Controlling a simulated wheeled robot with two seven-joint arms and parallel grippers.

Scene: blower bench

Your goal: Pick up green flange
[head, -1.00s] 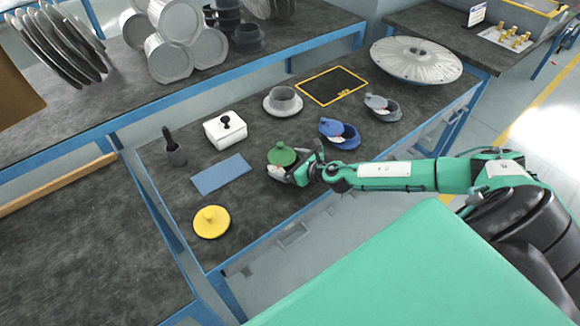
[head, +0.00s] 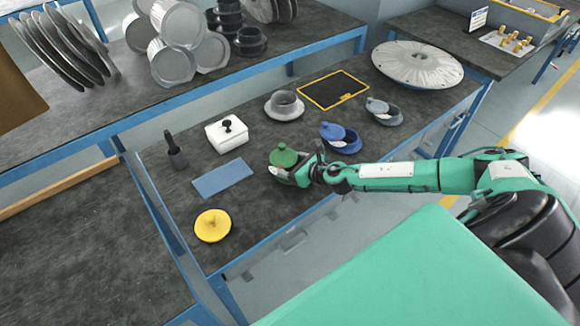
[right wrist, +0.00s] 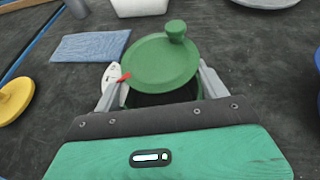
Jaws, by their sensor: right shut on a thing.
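The green flange (head: 284,158) is a round green disc with a knob, near the front edge of the middle bench. It also shows in the right wrist view (right wrist: 160,62), tilted, above a dark opening. My right gripper (head: 297,174) is at its right front side in the head view. In the right wrist view its grey fingers (right wrist: 159,84) flank the flange left and right, shut on it. A pale piece with a red mark shows beside the left finger. The flange's underside is hidden, and I cannot tell if it is clear of the bench. My left gripper is not in view.
Close by are a blue cap-like part (head: 341,138), a grey one (head: 384,111), a blue pad (head: 222,179), a yellow disc (head: 212,225) and a white box (head: 227,134). A black yellow-edged mat (head: 333,89) lies behind. Dark bench surface is free between them.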

